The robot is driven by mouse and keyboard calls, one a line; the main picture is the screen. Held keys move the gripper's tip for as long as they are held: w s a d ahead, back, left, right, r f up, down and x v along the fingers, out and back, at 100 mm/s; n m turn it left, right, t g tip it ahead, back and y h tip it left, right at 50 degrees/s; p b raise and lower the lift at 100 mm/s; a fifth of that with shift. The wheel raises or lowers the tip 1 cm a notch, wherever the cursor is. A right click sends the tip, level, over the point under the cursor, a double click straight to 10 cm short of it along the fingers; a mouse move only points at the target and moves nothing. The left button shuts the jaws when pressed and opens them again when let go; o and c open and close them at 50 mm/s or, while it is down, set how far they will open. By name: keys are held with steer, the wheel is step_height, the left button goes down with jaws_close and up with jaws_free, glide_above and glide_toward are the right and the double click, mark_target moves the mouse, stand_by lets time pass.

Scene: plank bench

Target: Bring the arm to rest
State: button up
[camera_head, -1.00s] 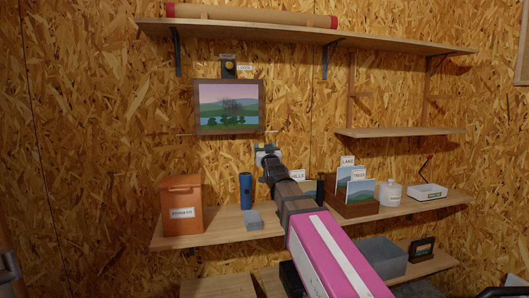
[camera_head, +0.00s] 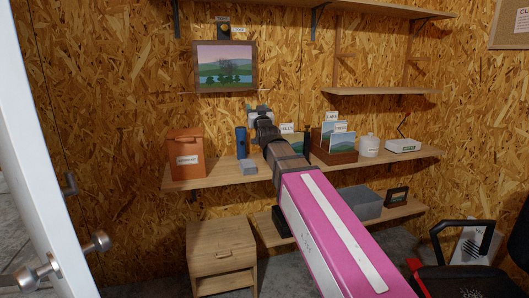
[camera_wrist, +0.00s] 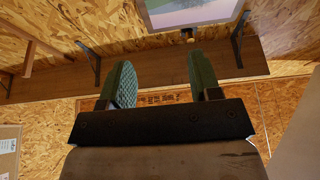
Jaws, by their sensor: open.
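My gripper (camera_head: 259,108) is at the end of my pink and grey arm, raised in front of the plank wall, above the middle shelf and below the framed landscape picture (camera_head: 225,66). In the wrist view its two green-padded fingers (camera_wrist: 160,72) stand apart with nothing between them. The gripper seems to touch nothing. My arm hides part of the middle shelf and the lower shelf.
The middle shelf (camera_head: 217,177) bears an orange box (camera_head: 187,165), a blue cylinder (camera_head: 241,141), a grey block (camera_head: 248,167), a card holder (camera_head: 333,151) and a white jar (camera_head: 369,146). A wooden cabinet (camera_head: 222,240) stands below; a white door (camera_head: 50,160) is at left, a chair (camera_head: 465,270) at right.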

steer(key=s+d+f+m+g+h, duration=0.1)
steer(key=d+f+g+h, duration=0.2)
steer(key=f, duration=0.7)
steer(key=s+d+f+g, duration=0.1)
steer(key=d+f+g, duration=0.35)
steer(key=f, duration=0.65)
steer(key=s+d+f+m+g+h, duration=0.1)
steer(key=d+f+g+h, duration=0.2)
steer(key=f, duration=0.7)
steer(key=s+d+f+g, duration=0.5)
steer(key=s+d+f, duration=0.1)
steer(key=s+f, duration=0.5)
steer(key=s+d+f+m+g, duration=0.1)
steer(key=s+d+f+g, duration=0.4)
steer(key=s+f, duration=0.5)
steer(key=shift+s+d+f+g, duration=0.4)
steer(key=shift+f+g, duration=0.25)
steer(key=shift+f, duration=0.25)
steer(key=shift+o, duration=0.2)
